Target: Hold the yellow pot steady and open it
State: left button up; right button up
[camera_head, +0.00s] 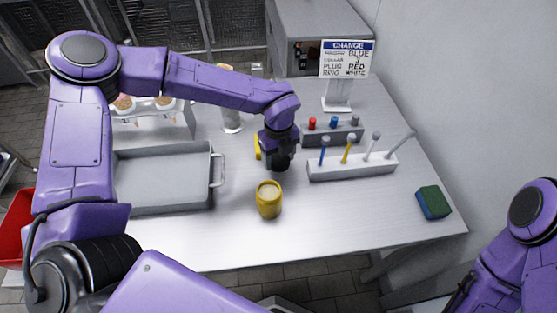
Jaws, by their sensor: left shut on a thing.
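The yellow pot (268,203) stands upright on the metal table near its front edge. Its top looks open, with a pale filling showing. My left gripper (281,163) is just behind the pot, pointing down and apart from it. It is shut on a yellow piece (257,148) that looks like the pot's lid, seen at the gripper's left side. The gripper and wrist hide most of this piece. My right arm shows at the lower right, but its gripper is out of view.
A grey tray (165,208) with handles lies left of the pot. A grey holder (350,170) with coloured sticks stands to the right, a plug block (330,138) and sign (347,58) behind. A green-and-blue sponge (433,202) lies far right. The table's front right is clear.

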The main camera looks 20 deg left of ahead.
aim_at(279, 160)
pick_arm(q)
jog(key=shift+f, duration=1.45)
jog(key=shift+s, duration=0.1)
jog(key=o, duration=1.2)
jog(key=shift+f, duration=0.1)
notch_tip(279, 160, up, 12)
jog(key=shift+r+b, duration=0.2)
jog(key=shift+b, duration=0.35)
